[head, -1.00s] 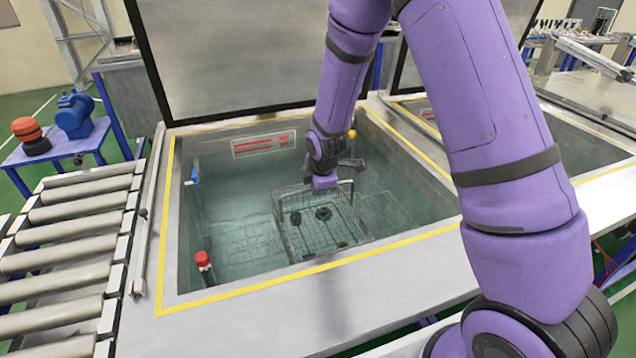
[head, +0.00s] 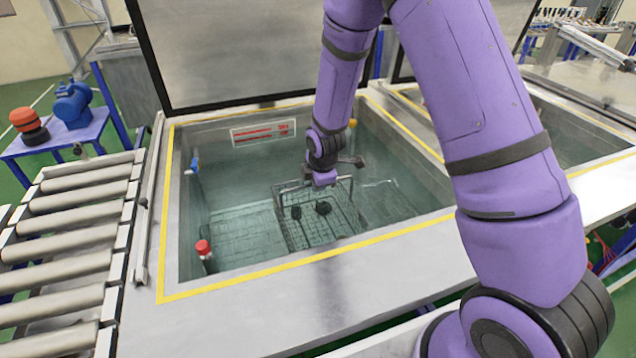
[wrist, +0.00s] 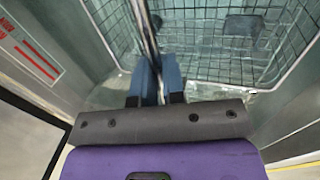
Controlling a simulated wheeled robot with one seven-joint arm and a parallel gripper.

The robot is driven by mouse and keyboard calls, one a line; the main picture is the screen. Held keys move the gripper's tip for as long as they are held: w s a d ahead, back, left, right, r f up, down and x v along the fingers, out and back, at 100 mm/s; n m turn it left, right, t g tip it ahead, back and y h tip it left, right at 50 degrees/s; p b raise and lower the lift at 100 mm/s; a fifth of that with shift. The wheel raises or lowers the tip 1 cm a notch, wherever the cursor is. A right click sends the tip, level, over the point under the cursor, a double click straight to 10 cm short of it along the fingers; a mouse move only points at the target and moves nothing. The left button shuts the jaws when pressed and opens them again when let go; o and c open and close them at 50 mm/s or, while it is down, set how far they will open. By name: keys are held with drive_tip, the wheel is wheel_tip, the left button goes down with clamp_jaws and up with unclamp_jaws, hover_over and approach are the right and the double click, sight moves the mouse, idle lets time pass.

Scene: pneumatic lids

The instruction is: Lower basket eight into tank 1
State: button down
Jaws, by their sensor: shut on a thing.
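The wire basket (head: 325,215) hangs inside the open tank (head: 230,284), with dark parts (head: 323,208) lying in it. Its lower part looks to be in the greenish liquid; how deep it sits is hard to tell. My gripper (head: 322,182) is down inside the tank, shut on the bar of the basket's handle (head: 345,185). In the wrist view the blue-grey fingers (wrist: 158,85) close on the handle bar, and the basket mesh (wrist: 230,45) spreads out beyond them. No basket number or tank number can be read.
The tank's lid (head: 230,50) stands raised behind it. A red-capped fitting (head: 203,248) and a blue valve (head: 194,165) are on the left inner wall. A roller conveyor (head: 70,225) runs at left. A second open tank (head: 570,130) lies at right, beyond my arm.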

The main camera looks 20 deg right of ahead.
drive_tip(key=shift+w+f, duration=0.1)
drive_tip(key=shift+f, duration=0.45)
idle(0.5)
drive_tip(key=c, duration=1.1)
unclamp_jaws()
drive_tip(key=shift+w+r+v, duration=0.2)
drive_tip(key=shift+w+v, duration=0.4)
drive_tip(key=shift+v, duration=3.1)
drive_tip(key=shift+w+r+v, duration=0.2)
drive_tip(key=shift+w+v, duration=0.35)
drive_tip(key=shift+v, duration=3.15)
drive_tip(key=shift+w+r+v, duration=0.15)
drive_tip(key=shift+w+v, duration=0.45)
drive_tip(key=shift+v, duration=3.15)
